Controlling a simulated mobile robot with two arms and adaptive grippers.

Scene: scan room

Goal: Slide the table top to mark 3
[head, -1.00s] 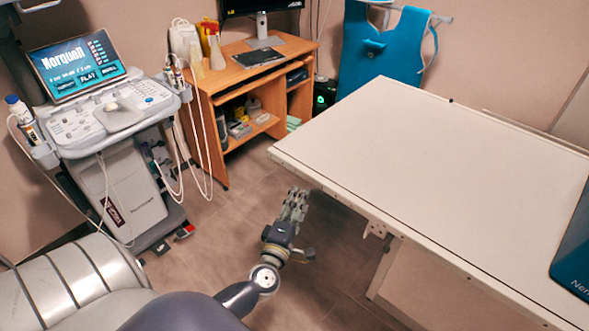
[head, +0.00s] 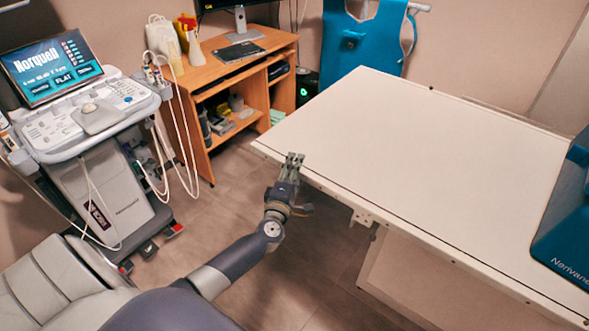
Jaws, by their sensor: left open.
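The table top (head: 400,150) is a large pale flat board with a dark line along its near edge, reaching from the middle of the head view to the right side. A row of small dots shows on its near side face. My left gripper (head: 293,160) is open, with its fingertips at the near left edge of the table top, close to the corner. I cannot tell whether the fingers touch the edge. No number marks are legible. My right gripper is not in view.
An ultrasound machine (head: 85,120) stands at the left. A wooden desk (head: 235,80) stands behind, with a blue apron (head: 355,45) hanging beside it. A blue box-like item (head: 565,235) sits on the table top at right. A bracket (head: 362,217) hangs under the near edge.

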